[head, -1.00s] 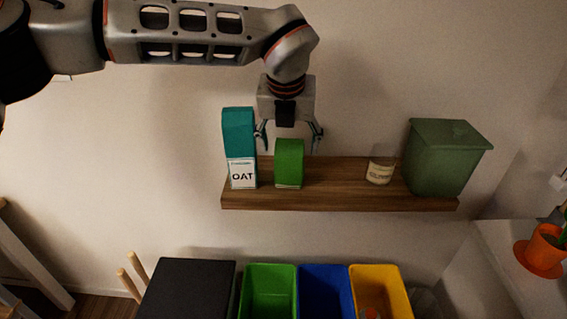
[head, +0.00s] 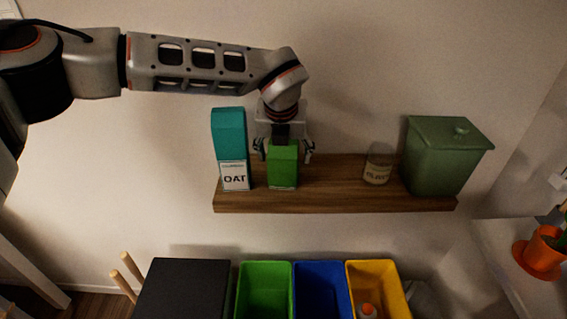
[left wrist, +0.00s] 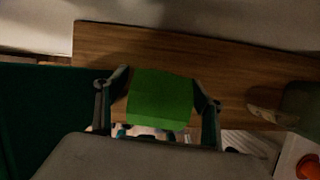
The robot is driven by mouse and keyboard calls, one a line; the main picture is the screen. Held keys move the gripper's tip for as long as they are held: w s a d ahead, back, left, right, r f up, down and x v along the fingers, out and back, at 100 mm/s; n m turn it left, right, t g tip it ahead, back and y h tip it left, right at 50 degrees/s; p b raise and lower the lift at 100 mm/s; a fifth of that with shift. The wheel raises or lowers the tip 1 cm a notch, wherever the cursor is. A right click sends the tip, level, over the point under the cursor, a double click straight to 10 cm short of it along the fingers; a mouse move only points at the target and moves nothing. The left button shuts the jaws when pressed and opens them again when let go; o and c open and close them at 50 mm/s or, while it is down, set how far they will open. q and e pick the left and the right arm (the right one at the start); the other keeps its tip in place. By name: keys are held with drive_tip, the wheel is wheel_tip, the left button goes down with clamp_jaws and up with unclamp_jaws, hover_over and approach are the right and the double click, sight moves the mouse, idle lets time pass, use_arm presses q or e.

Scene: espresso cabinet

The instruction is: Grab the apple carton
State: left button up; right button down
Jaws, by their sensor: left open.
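A small green carton (head: 283,167), which I take to be the apple carton, stands upright on a wooden wall shelf (head: 330,197). No label on it is readable. My left gripper (head: 283,150) is open above and behind the carton, with a finger to each side of it. In the left wrist view the green carton (left wrist: 160,98) lies between the two fingers of the left gripper (left wrist: 158,103), with narrow gaps visible. A taller teal and white OAT carton (head: 231,148) stands close on the left. My right gripper is not in view.
A labelled jar (head: 378,165) and a lidded green canister (head: 445,158) stand on the right of the shelf. Below are green (head: 264,303), blue (head: 322,303) and yellow (head: 397,298) bins and a black box (head: 185,288). The shelf between carton and jar is clear.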

use_arm(q)
drive_tip(key=shift+w+f, duration=0.15)
drive_tip(key=shift+f, duration=0.15)
drive_tip(key=c, duration=1.2)
drive_tip(key=shift+r, duration=0.15)
